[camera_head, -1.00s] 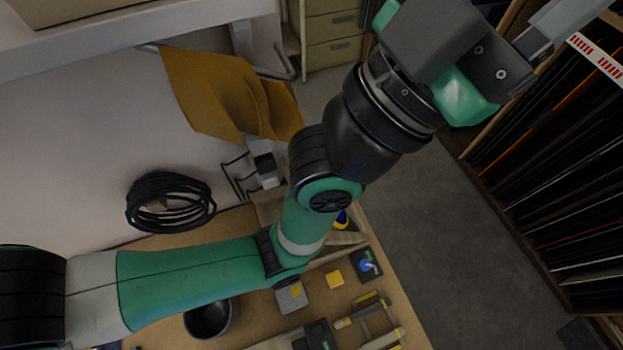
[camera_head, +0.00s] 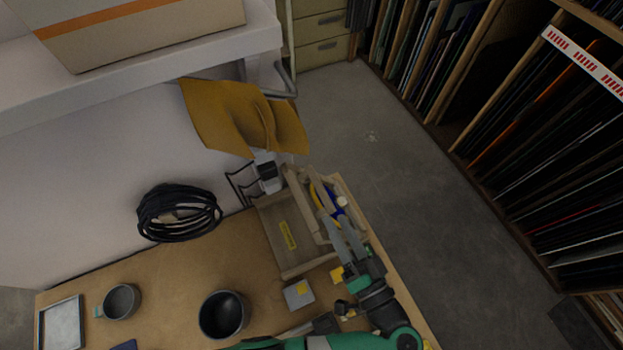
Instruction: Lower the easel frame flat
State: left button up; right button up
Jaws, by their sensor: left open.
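I cannot pick out the easel frame with certainty.
Grey floor (camera_head: 400,170) is clear; racks (camera_head: 500,110) stand at right.

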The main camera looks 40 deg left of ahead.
aim_at(312, 177)
pick_arm(q)
jog(key=x, duration=1.1)
jog(key=shift+w+a, duration=0.15)
jog(key=shift+a, duration=0.05)
grip_shut()
dwell(0.9)
